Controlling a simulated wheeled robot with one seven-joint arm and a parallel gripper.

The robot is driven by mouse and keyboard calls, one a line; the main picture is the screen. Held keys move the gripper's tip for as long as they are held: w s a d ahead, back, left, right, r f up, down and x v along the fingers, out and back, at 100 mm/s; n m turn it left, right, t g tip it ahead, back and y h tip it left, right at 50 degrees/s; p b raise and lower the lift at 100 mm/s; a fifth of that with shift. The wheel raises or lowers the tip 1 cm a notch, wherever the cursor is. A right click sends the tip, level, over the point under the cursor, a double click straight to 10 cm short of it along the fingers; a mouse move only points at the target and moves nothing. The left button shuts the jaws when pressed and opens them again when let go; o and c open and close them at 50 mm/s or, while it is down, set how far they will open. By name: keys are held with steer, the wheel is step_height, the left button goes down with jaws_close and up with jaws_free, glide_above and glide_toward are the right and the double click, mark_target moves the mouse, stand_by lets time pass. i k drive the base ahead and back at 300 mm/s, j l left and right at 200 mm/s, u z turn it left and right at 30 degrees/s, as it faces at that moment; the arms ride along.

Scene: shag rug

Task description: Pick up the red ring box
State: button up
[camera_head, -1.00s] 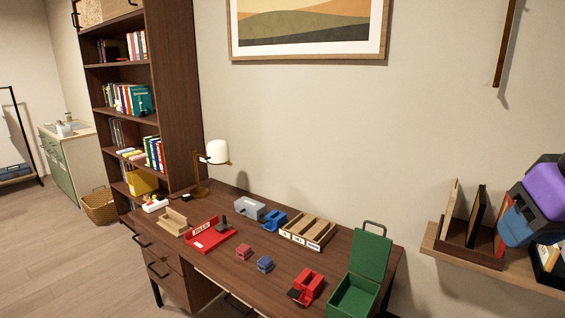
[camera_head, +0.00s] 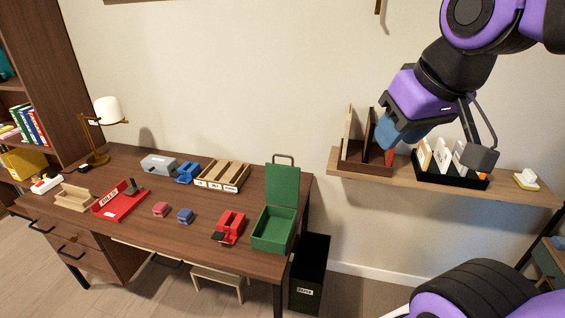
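The red ring box (camera_head: 160,209) is a small red box on the wooden desk (camera_head: 145,233), near the middle of its front half. A similar small blue box (camera_head: 185,215) stands close to its right, with a narrow gap. My gripper (camera_head: 440,142) is at the upper right, in front of the wall shelf and far from the red box. One dark finger stands well apart from the blue part of the hand, so it looks open; the other finger is not clear. I see nothing held in it.
A red tray (camera_head: 112,206) lies left of the boxes. A red tape dispenser (camera_head: 229,229) and an open green box (camera_head: 271,239) stand to the right. A wooden organizer (camera_head: 222,176) is behind. A black bin (camera_head: 309,272) stands by the desk. The wall shelf (camera_head: 350,171) is at right.

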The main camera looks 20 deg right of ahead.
mark_target(161, 210)
steer(key=i+j+u, duration=0.1)
steer(key=i+j, duration=0.15)
steer(key=j, duration=0.25)
steer(key=i+j, duration=0.25)
steer(key=j, duration=0.25)
steer(key=i+j+u, duration=0.15)
steer(key=j, duration=0.3)
steer(key=i+j, duration=0.45)
steer(key=i, duration=0.2)
steer(key=j+u, duration=0.05)
